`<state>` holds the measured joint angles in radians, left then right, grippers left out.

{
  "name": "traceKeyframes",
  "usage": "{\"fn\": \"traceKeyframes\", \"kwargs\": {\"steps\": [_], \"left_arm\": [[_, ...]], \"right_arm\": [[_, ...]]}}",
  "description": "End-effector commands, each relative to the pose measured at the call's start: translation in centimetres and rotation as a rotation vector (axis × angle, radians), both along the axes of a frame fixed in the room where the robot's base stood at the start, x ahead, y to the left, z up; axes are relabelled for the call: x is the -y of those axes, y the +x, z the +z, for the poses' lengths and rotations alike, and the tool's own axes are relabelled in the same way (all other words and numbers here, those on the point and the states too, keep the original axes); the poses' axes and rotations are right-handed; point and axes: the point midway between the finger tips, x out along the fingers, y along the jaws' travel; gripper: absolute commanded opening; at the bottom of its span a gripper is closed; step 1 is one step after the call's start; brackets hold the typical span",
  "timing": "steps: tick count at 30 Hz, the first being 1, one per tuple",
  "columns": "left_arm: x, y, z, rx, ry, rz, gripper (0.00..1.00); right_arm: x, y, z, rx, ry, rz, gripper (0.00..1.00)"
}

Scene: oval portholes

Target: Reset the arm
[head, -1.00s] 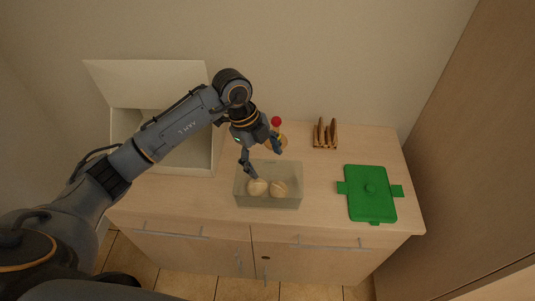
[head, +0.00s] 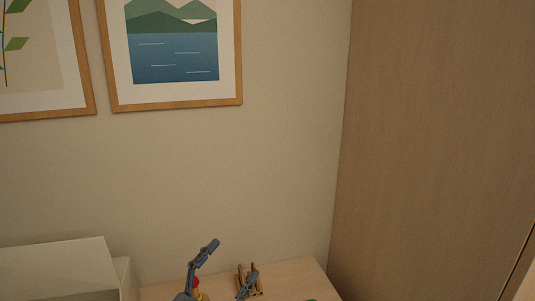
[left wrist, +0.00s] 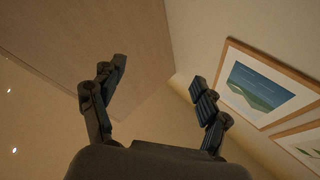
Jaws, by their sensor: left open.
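My left gripper (head: 227,268) shows at the bottom of the head view, with its fingers spread apart above the cabinet top. In the left wrist view its two fingers (left wrist: 160,95) are wide apart with nothing between them. The wrist camera faces the wall, the wood panel and the ceiling. Most of my left arm is below the head view's edge. My right gripper is in neither view.
The cabinet top (head: 298,274) shows only as a strip. A wooden rack (head: 258,284) and a red-capped bottle (head: 196,283) stand near the gripper. A white box (head: 60,268) is at left, a tall wood panel (head: 430,140) at right. Framed pictures (head: 175,50) hang on the wall.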

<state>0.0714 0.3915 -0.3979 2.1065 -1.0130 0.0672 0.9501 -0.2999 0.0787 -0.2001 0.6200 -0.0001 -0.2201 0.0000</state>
Motion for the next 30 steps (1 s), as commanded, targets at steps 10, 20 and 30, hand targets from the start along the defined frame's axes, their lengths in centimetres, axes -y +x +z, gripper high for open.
{"fn": "traceKeyframes", "kwargs": {"steps": [10,20,30], "left_arm": [[-14.4,-3.6,-16.3,-0.78,-0.158,0.683,0.76],[-15.1,-16.5,-27.6,-1.427,0.043,0.734,0.76],[-13.4,-24.3,-32.7,-1.751,0.2,0.622,0.76]], "right_arm": [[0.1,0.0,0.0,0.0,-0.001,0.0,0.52],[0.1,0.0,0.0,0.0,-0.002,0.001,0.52],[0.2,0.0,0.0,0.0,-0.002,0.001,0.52]]}}
